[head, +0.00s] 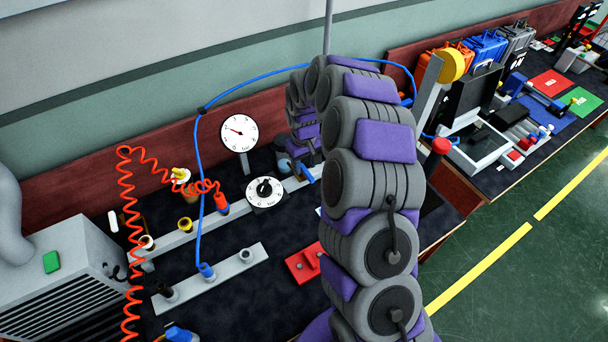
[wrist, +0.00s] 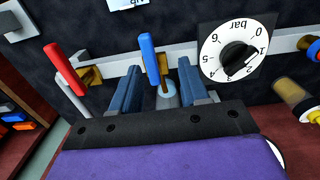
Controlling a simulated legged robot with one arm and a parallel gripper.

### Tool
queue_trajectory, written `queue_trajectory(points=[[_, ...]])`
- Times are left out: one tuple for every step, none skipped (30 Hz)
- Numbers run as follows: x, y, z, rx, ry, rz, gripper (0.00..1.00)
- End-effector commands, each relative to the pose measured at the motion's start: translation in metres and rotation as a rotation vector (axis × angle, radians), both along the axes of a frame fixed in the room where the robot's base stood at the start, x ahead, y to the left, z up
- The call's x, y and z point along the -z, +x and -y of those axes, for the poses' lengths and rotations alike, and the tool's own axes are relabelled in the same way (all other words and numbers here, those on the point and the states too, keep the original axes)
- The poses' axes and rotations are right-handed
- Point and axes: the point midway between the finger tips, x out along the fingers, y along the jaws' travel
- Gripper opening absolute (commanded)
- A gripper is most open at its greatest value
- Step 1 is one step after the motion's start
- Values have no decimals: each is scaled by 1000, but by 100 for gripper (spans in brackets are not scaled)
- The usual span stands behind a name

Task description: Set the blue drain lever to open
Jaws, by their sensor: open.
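The blue drain lever (wrist: 148,58) stands on a brass valve on a pale rail in the wrist view. It points up the picture, crosswise to the rail. My gripper (wrist: 160,72) is open, with one blue-grey finger on each side of the lever. The lever looks closer to the left finger; I cannot tell whether they touch. In the head view a small blue handle (head: 308,174) shows beside my arm; the arm hides most of my gripper and the valve.
A red lever (wrist: 66,70) stands left of the blue one in the wrist view. A bar dial with black knob (wrist: 238,52) is close on the right. The head view shows a gauge (head: 240,132), red coiled hose (head: 128,220) and blue hose (head: 198,170) nearby.

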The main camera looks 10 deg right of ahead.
Motion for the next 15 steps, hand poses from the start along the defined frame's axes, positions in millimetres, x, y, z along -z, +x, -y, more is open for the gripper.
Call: queue_trajectory(points=[[12, -1, 3, 2, 3, -2, 45], [16, -1, 5, 2, 6, -2, 45], [22, -1, 7, 2, 7, -2, 45], [27, -1, 8, 2, 8, -2, 45], [30, -1, 8, 2, 8, -2, 45], [35, -1, 8, 2, 7, -3, 45], [38, -1, 7, 2, 6, -3, 45], [41, -1, 6, 2, 5, -3, 45], [44, -1, 4, 2, 4, -2, 45], [46, -1, 3, 3, 3, -2, 45], [47, -1, 2, 2, 1, -1, 45], [48, -1, 1, 2, 0, -1, 45], [49, -1, 0, 2, -1, -1, 45], [50, -1, -1, 2, -2, 0, 45], [50, -1, -3, 1, -4, 0, 45]])
